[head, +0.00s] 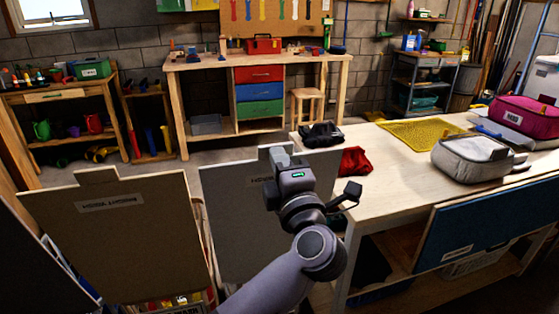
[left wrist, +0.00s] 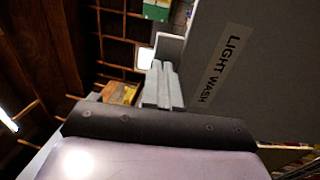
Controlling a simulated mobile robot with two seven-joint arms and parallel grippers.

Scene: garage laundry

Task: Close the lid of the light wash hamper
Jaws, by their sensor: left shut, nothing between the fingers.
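The grey lid of the light wash hamper (head: 232,215) stands open and upright in the lower middle of the head view. Its "LIGHT WASH" label (left wrist: 221,69) reads clearly in the left wrist view, where the grey panel fills the right side. My left gripper (head: 276,154) is shut and empty, at the lid's top edge in the head view. Its fingers (left wrist: 162,86) show beside the panel; I cannot tell whether they touch it. My arm covers part of the lid, and the hamper's body is mostly hidden below. My right gripper is not in view.
A tan lid (head: 120,235) stands open at the left. The wooden table (head: 400,165) at the right holds a grey bag (head: 470,158), a yellow mat (head: 422,134), a red cloth (head: 355,161) and dark cloth. Open floor lies behind the lids, before the workbench (head: 190,65).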

